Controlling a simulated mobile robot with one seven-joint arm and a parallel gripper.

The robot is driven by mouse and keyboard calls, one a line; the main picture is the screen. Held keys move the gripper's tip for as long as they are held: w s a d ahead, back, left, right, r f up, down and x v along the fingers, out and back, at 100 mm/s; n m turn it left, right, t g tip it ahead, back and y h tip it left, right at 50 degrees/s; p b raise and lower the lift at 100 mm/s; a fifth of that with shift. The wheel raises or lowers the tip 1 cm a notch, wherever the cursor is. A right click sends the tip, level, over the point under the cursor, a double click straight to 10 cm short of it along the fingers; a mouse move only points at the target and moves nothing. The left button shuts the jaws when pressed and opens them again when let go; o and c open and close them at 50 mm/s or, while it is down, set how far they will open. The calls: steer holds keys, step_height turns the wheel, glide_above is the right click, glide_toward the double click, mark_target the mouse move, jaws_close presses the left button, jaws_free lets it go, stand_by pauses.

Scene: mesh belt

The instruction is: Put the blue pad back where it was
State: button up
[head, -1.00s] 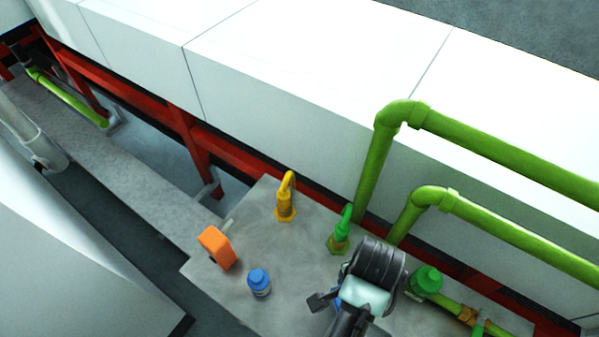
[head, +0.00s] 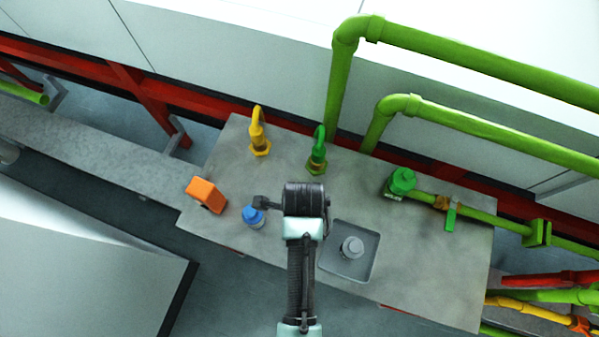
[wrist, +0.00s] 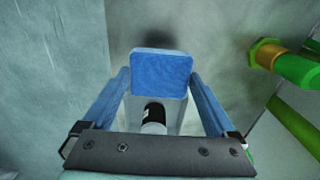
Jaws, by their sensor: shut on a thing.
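The blue pad (wrist: 161,75) is a flat, rounded square in the wrist view. It sits between the tips of the two blue fingers of my gripper (wrist: 160,90), which is shut on it. A pale body with a dark and white cylinder (wrist: 154,117) shows below the pad, between the fingers. A dark shadow lies on the grey surface beyond the pad in the wrist view.
Green pipes (head: 470,50) rise behind.

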steer(key=shift+f, duration=3.25)
